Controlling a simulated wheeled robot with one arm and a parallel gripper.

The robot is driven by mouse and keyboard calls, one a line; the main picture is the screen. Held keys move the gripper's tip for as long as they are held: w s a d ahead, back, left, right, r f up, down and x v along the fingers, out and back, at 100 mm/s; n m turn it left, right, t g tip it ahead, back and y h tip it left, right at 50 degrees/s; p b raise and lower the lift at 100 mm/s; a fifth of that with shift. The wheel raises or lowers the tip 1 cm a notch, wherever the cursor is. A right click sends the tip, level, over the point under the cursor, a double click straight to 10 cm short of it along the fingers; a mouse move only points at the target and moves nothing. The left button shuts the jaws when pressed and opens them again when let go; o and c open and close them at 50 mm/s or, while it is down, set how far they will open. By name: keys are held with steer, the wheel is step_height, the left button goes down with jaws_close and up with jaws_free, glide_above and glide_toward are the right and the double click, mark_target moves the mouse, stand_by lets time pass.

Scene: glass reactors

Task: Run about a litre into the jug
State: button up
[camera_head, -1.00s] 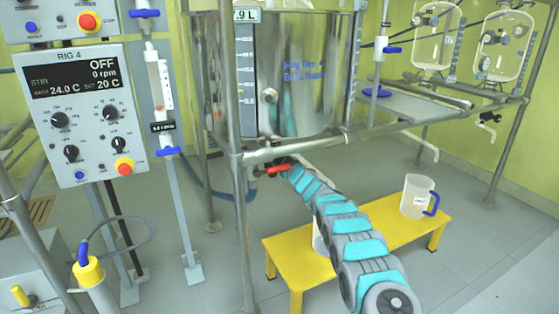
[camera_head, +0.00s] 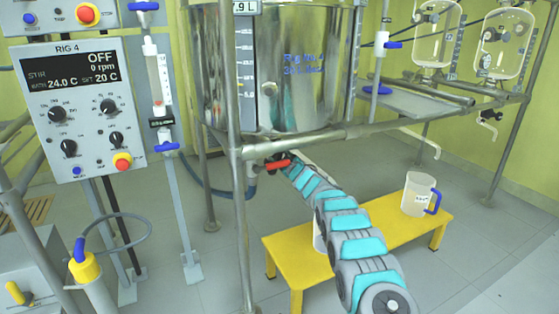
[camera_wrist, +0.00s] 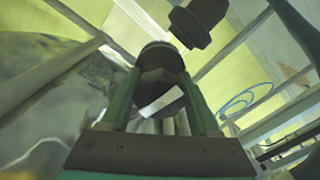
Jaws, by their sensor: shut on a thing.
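The steel reactor vessel (camera_head: 290,75) hangs in a pipe frame, with a level scale on its wall. Below it is an outlet valve with a red handle (camera_head: 276,168). My gripper (camera_head: 283,163) is at this handle and shut on it. In the wrist view my gripper (camera_wrist: 160,80) has its fingers around a dark part; the handle's colour cannot be told there. A pale vessel (camera_head: 317,237), mostly hidden behind my arm, stands on the yellow bench (camera_head: 385,243). A clear jug with a blue handle (camera_head: 417,195) stands at the bench's right end. No stream of liquid is visible.
A control panel marked RIG 4 (camera_head: 85,110) stands at left, reading OFF and 0 rpm. Frame posts (camera_head: 233,200) stand close left of the valve. Glass vessels (camera_head: 500,45) hang at back right. Floor right of the bench is clear.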

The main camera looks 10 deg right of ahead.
steer(key=n+b, duration=0.3)
steer(key=n, duration=0.3)
steer(key=shift+f+n, duration=0.1)
steer(key=shift+n, duration=0.2)
stand_by(0.5)
steer(key=o, duration=1.4)
